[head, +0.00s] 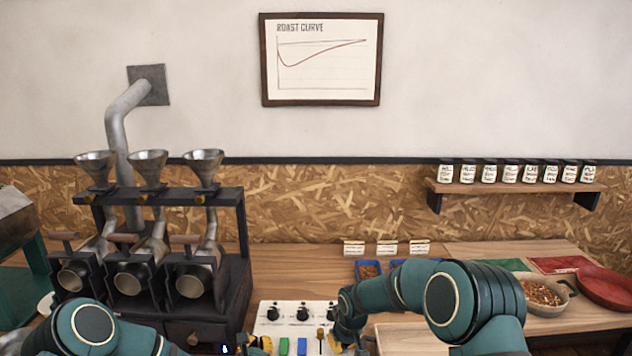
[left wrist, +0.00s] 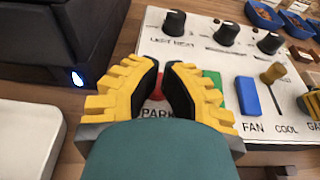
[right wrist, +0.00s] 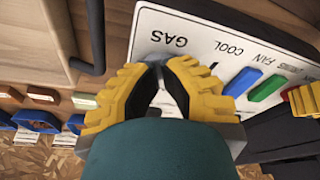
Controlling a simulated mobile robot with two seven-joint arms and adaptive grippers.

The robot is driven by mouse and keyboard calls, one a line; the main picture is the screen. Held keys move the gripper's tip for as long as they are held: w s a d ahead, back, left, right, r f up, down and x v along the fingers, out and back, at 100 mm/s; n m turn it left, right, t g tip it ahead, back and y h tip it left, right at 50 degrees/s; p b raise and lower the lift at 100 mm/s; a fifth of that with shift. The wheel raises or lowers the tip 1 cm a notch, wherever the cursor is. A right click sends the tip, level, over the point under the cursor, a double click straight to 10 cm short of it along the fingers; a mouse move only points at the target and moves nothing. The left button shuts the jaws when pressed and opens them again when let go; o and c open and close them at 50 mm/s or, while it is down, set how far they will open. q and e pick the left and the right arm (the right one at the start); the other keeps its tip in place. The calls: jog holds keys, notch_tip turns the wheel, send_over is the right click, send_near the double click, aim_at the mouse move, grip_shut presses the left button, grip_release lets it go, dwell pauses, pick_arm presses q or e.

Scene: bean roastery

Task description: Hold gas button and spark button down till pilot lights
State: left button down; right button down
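The white control panel (head: 268,315) stands on the bench. In the left wrist view, the red spark button (left wrist: 157,90) shows partly between the fingers of my left gripper (left wrist: 162,65), above a partly covered label. This gripper's yellow fingers are drawn together and hold nothing; contact with the button is unclear. In the right wrist view, my right gripper (right wrist: 157,66) is shut with its tips by the GAS label; the fingers hide the gas button. A small blue-white flame (left wrist: 77,78) glows on the dark housing left of the panel; a blue glow also shows in the head view (head: 226,349).
Close to the left gripper are a green button (left wrist: 214,88) and a blue FAN button (left wrist: 248,96). Black knobs (head: 302,313) line the panel's back, and the COOL lever (head: 320,340) stands up between my grippers. The dark roaster (head: 235,270) borders the left.

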pick_arm(q)
jog(key=shift+r, duration=3.9)
